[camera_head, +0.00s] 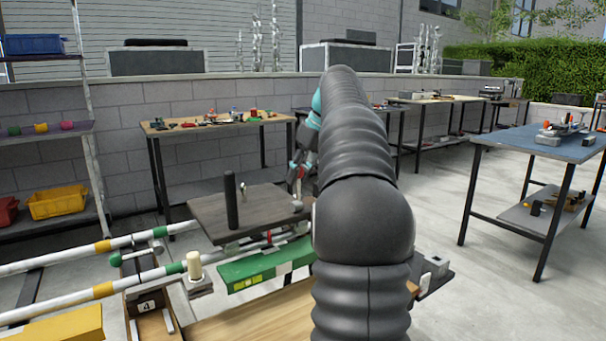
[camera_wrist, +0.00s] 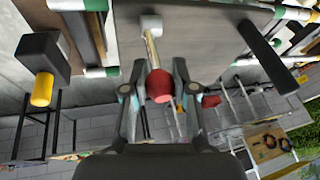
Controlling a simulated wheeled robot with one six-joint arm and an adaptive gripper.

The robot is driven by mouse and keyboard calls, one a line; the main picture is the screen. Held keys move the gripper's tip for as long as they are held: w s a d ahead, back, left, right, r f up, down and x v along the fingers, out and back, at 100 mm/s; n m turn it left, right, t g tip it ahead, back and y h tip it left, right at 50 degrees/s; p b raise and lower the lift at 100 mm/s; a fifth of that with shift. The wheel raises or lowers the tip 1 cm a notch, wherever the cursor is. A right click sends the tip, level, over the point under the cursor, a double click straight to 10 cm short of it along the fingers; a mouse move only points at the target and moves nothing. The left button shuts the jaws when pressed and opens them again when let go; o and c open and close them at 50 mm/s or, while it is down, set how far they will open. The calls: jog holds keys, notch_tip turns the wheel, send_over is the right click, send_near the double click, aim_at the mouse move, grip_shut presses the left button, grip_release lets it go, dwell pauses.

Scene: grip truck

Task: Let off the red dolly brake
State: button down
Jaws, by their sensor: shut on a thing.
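The red brake knob (camera_wrist: 160,86) sits at the end of a pale lever (camera_wrist: 152,48) that runs to a whitish hub (camera_wrist: 151,25) at the dolly deck. My gripper (camera_wrist: 159,78) has its two fingers on either side of the knob and is shut on it. The dark dolly deck (camera_head: 260,213) with its black upright post (camera_head: 231,200) stands left of my arm in the head view. My gripper (camera_head: 300,172) is partly hidden there behind my arm, at the deck's far right corner. The brake is hard to make out in that view.
White rails with green and yellow bands (camera_head: 92,292) run beside the dolly. A green block (camera_head: 265,265) lies in front of the deck. A workbench (camera_head: 215,123) stands behind, and a blue-topped table (camera_head: 550,143) stands right. Open floor (camera_head: 440,205) lies between.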

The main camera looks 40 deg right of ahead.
jog(key=c, duration=0.9)
grip_release()
jog(key=v, duration=0.7)
jog(key=shift+r, duration=0.25)
jog(key=shift+d, duration=0.15)
